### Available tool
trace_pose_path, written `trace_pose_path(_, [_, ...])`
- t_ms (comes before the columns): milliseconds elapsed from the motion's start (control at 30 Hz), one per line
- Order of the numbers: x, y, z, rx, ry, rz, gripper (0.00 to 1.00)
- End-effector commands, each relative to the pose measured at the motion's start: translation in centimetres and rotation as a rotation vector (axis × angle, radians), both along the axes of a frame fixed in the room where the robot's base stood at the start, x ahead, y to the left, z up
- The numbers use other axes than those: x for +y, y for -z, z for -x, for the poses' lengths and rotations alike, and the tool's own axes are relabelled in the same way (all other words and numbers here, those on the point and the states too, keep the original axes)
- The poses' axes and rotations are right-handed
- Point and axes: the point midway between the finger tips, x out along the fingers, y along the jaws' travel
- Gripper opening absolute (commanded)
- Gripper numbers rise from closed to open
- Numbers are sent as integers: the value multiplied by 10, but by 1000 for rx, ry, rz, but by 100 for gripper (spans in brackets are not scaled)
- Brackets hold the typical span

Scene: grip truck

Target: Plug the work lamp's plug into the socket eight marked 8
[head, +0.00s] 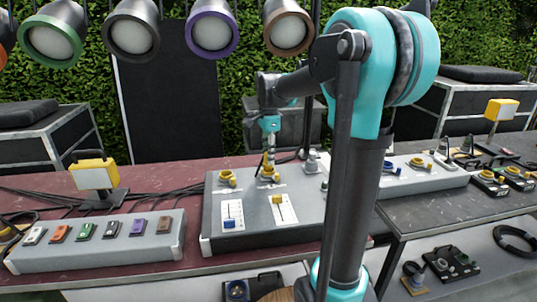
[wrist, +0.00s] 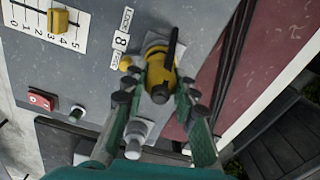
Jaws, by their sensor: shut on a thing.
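In the wrist view, the label 8 (wrist: 121,40) sits beside a yellow round socket (wrist: 155,48) on a grey box. My gripper (wrist: 166,82) is shut on a yellow plug (wrist: 159,77) with a black cable, in line with that socket. The plug's front is at or against the socket; I cannot tell how deep it sits. In the head view my gripper (head: 269,155) points down over the yellow socket (head: 268,178) on the grey box (head: 235,240). A yellow work lamp (head: 93,173) stands at the left; a similar lamp (head: 501,110) stands far right.
A slider (wrist: 60,22) and a red switch (wrist: 41,100) lie near the label. A grey switch strip (head: 100,247) stands front left. Another yellow socket (head: 226,177) is left of my gripper. Coloured spotlights (head: 212,33) hang above. Cables lie behind the strip.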

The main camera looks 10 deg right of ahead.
Motion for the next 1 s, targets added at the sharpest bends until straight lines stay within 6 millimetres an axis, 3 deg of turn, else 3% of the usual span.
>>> trace_pose_path(1000, [0,17,0,0,0,0,0])
